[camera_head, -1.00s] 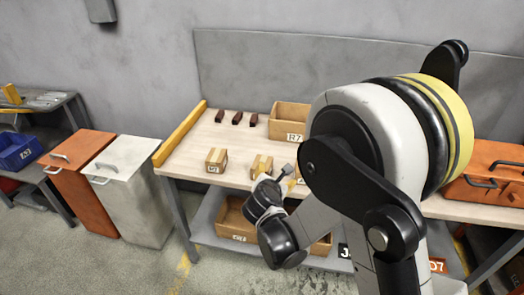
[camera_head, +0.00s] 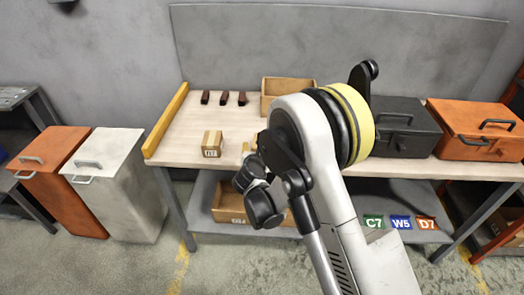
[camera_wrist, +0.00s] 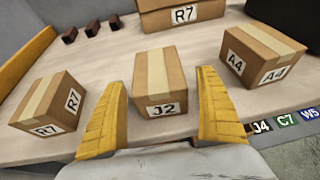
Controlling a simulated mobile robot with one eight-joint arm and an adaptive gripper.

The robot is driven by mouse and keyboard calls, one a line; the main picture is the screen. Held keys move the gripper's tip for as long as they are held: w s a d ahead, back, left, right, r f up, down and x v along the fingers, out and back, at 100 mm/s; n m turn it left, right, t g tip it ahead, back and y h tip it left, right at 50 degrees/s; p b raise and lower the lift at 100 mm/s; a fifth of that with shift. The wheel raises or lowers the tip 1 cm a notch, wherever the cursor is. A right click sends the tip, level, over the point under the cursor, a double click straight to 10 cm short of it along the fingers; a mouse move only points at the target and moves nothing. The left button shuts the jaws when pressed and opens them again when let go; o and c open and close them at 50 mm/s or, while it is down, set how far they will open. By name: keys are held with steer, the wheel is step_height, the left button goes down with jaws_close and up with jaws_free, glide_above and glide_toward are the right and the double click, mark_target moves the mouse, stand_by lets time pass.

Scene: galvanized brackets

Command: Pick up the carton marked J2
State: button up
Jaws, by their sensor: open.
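The carton marked J2 (camera_wrist: 159,84) is a small brown box with a tan tape strip. In the wrist view it sits on the table top, upright, its label facing me. My gripper (camera_wrist: 163,122) is open, with its two yellow fingers on either side of the carton's near end in the picture. I cannot tell how much gap is left between fingers and carton. In the head view my arm hides most of J2 and the gripper.
A carton marked R7 (camera_wrist: 49,103) stands left of J2, and one marked A4 (camera_wrist: 259,55) stands right. A larger open R7 box (camera_wrist: 184,14) is behind. Several dark blocks (camera_head: 223,98) lie at the back left. A yellow rail (camera_head: 166,121) edges the table (camera_head: 180,146).

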steer(key=x, duration=0.2)
steer(key=shift+w+f, duration=0.15)
steer(key=shift+w, duration=0.1)
steer(key=c, duration=1.4)
steer(key=shift+c, duration=0.2)
